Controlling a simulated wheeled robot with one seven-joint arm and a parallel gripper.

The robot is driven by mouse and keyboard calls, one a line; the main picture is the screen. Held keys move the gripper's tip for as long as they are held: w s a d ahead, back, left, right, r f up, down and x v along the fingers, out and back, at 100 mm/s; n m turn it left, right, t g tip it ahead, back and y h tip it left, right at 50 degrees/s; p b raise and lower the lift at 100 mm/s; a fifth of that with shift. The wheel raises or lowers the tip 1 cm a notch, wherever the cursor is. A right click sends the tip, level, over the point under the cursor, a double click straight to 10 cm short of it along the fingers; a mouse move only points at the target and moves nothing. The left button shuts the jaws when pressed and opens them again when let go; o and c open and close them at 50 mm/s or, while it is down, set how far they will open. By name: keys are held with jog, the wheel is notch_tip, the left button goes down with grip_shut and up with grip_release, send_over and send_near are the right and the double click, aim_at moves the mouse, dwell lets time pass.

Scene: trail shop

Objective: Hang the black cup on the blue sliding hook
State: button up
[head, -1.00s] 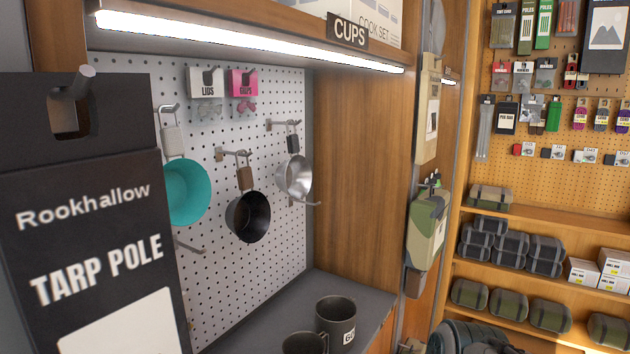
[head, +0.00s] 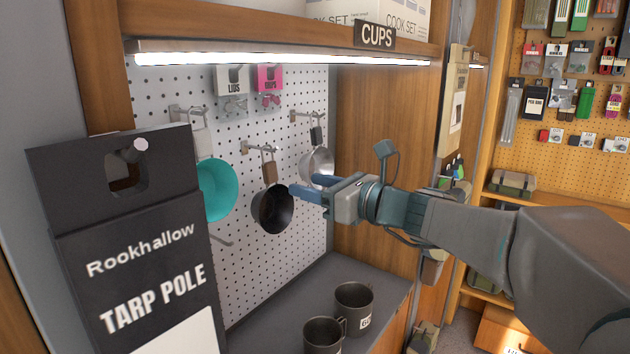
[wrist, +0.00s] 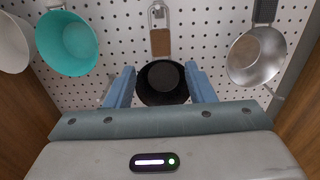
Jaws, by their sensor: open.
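The black cup (head: 272,209) hangs on the pegboard in the head view, by a handle with a brown grip, from a grey metal hook (head: 258,149). In the wrist view the black cup (wrist: 162,84) appears between the fingertips, with its brown grip above. My gripper (head: 304,189) is at the cup's right side in the head view, with blue fingers pointing at the board. It is open in the wrist view (wrist: 161,78), one finger on each side of the cup. Whether the fingers touch the cup, I cannot tell. I make out no blue hook in either view.
A teal cup (head: 216,190) hangs left of the black cup and a steel cup (head: 318,164) right of it. Two dark mugs (head: 353,304) stand on the grey shelf below. A Tarp Pole package (head: 130,250) fills the left foreground. A wooden side panel (head: 378,130) bounds the right.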

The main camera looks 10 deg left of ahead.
aim_at(272, 167)
jog(key=shift+p+x, duration=0.35)
jog(key=shift+x, duration=5.2)
jog(key=shift+w+d+r, duration=0.1)
jog(key=shift+r, duration=0.05)
jog(key=c, duration=0.9)
jog(key=shift+r, duration=0.15)
jog(key=shift+r+p, duration=0.3)
jog(key=shift+r, duration=0.2)
